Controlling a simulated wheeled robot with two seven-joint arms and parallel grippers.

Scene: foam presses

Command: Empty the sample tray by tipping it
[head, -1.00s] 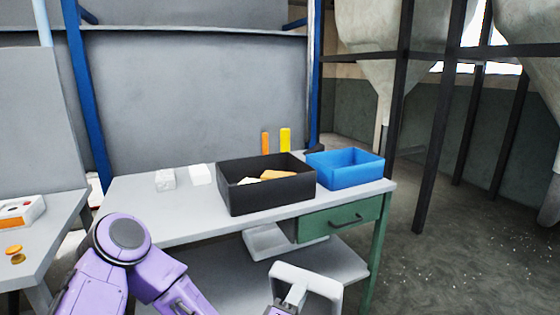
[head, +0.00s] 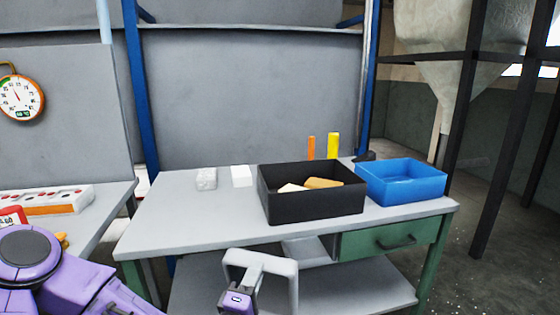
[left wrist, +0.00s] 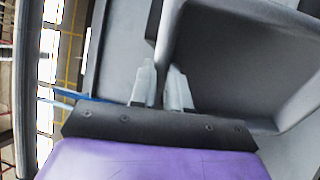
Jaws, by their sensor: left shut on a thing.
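A light grey tray (head: 268,258), which I take for the sample tray, is low in front of the table in the head view. Its rounded rim shows; what it holds cannot be told there. My left gripper (head: 252,277) is shut on its rim. In the left wrist view, the fingers (left wrist: 162,82) clamp the tray's wall (left wrist: 172,30), and the part of the dark grey inside in view looks bare. A black box (head: 312,207) on the table holds tan and whitish foam pieces (head: 322,183). My right gripper is not in view.
A blue bin (head: 405,192) stands right of the black box. Two whitish blocks (head: 206,179) (head: 242,175) lie left of it, and orange and yellow upright pieces (head: 334,146) stand behind. The table's left part (head: 170,215) is clear. Another bench (head: 95,225) is at left.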

